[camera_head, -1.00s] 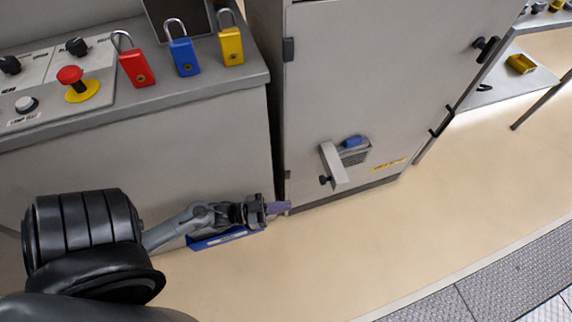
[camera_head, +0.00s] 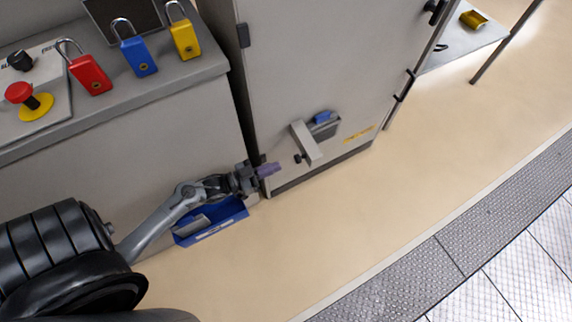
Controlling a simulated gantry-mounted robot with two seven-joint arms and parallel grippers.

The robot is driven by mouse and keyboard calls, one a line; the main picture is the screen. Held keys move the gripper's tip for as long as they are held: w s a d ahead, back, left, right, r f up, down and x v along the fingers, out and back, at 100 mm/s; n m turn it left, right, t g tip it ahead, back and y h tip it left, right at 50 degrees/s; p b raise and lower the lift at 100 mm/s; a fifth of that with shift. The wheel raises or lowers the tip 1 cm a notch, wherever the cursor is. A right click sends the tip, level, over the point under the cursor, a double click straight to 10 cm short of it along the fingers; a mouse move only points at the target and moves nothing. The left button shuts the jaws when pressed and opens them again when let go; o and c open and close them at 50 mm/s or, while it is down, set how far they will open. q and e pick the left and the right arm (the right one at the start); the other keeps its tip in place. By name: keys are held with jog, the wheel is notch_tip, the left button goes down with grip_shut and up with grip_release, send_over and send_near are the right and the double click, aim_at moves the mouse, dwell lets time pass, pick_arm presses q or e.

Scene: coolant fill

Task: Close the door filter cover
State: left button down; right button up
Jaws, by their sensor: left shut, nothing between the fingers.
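The door filter cover (camera_head: 305,142) is a grey panel low on the tall grey cabinet door. It stands swung out from the filter opening (camera_head: 327,130), with a dark knob on its left side. Something blue (camera_head: 322,117) shows at the top of the opening. My left gripper (camera_head: 268,170) is shut and empty, with purplish fingers. It is left of the cover and a little lower, apart from it, near the cabinet's lower left corner. My right gripper is not in view.
A blue bin (camera_head: 212,222) sits on the floor below my left wrist. A grey console (camera_head: 190,78) on the left carries red, blue and yellow padlocks. A yellow label (camera_head: 359,134) is right of the opening. The floor (camera_head: 400,180) before the cabinet is clear.

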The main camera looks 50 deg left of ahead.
aim_at(301, 145)
pick_arm(q)
jog(key=b+x, duration=0.2)
jog(key=x, duration=0.2)
jog(key=shift+w+d, duration=0.15)
jog(key=shift+w, duration=0.25)
